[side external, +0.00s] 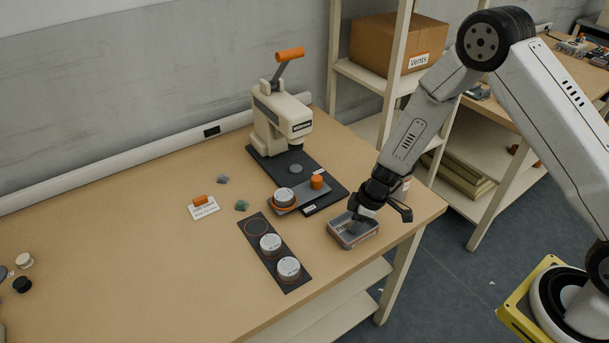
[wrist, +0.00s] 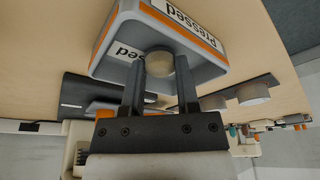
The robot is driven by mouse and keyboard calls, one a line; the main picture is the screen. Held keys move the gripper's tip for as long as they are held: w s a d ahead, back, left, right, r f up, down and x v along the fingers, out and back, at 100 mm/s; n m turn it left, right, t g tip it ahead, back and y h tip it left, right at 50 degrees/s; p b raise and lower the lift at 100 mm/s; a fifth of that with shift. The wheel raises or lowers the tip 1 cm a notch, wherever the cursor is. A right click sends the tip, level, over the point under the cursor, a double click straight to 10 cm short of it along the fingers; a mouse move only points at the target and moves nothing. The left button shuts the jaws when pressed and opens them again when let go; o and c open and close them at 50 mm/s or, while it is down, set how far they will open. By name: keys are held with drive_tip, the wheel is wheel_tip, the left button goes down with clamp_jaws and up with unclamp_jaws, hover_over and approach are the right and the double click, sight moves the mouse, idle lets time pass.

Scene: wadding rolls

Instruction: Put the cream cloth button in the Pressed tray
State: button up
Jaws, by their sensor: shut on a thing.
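My gripper (side external: 357,214) is low at the tray near the right end of the bench. In the wrist view my gripper (wrist: 160,72) is shut on the cream cloth button (wrist: 160,63), a round pale piece between the fingertips. The Pressed tray (side external: 358,241) is a small grey open box; in the wrist view the tray (wrist: 207,72) shows an orange band and "Pressed" labels. The button appears in front of the tray in that view; I cannot tell whether it touches the tray. In the side view the button is hidden by the gripper.
A cream hand press (side external: 270,115) with an orange-tipped lever stands behind the tray on a dark base. A dark strip (side external: 282,278) left of the tray holds two white-topped round pieces and an empty ring. The left middle of the bench is mostly clear.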

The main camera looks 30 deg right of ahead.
drive_tip(key=shift+f, duration=0.35)
drive_tip(key=o, duration=0.9)
drive_tip(key=shift+r, duration=0.15)
drive_tip(key=shift+v, duration=6.05)
